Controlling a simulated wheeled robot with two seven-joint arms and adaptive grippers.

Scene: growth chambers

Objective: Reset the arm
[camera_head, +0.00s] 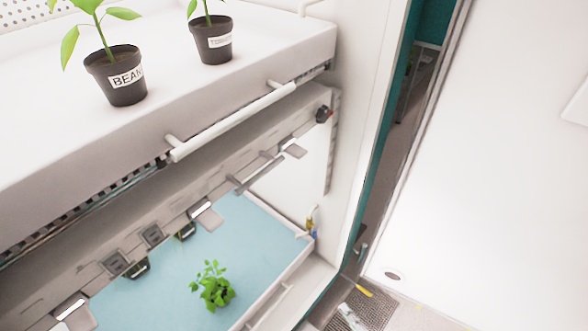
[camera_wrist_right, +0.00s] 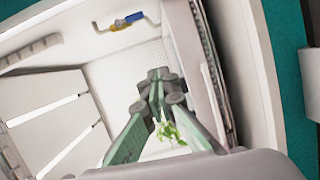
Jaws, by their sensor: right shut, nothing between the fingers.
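My right gripper (camera_wrist_right: 157,76) shows in the right wrist view, its two green-lined fingers meeting at the tips. It is shut with nothing between the fingers. It points into a white chamber. Green leaves (camera_wrist_right: 171,133) show through the gap between the finger links, behind them. I cannot make out the right gripper clearly in the head view. My left gripper is in neither view.
In the head view, a pot labelled BEAN (camera_head: 120,88) and another labelled pot (camera_head: 212,46) stand on a white upper shelf (camera_head: 190,92) with a handle bar (camera_head: 230,122). Below, a leafy plant (camera_head: 213,288) stands over a blue surface (camera_head: 150,292). A chamber wall (camera_head: 365,110) rises to the right.

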